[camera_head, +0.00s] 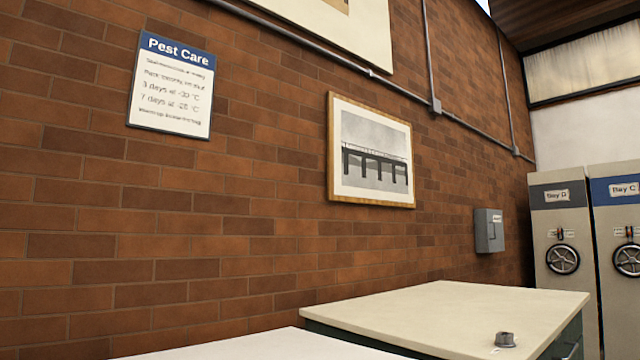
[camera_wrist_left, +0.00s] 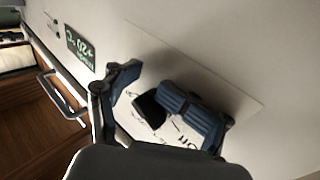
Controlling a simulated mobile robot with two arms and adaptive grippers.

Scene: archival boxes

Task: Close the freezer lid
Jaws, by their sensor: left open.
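My left gripper (camera_wrist_left: 150,84) shows in the left wrist view with its two blue-padded fingers apart, in front of a pale panel (camera_wrist_left: 230,65). A white label with partly hidden black lettering (camera_wrist_left: 125,45) lies behind the fingers. I cannot tell whether the fingers touch the panel. A bar handle (camera_wrist_left: 60,95) is at the left of this view. The freezer lid cannot be made out for certain, nor its angle. My right gripper is in neither view.
In the head view, a white top (camera_head: 265,346) shows at the bottom edge. A cream worktop (camera_head: 440,310) stands beside it with a small grey object (camera_head: 505,339) on it. A brick wall (camera_head: 250,240) runs behind. Cabinets with handwheels (camera_head: 565,225) stand at the right.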

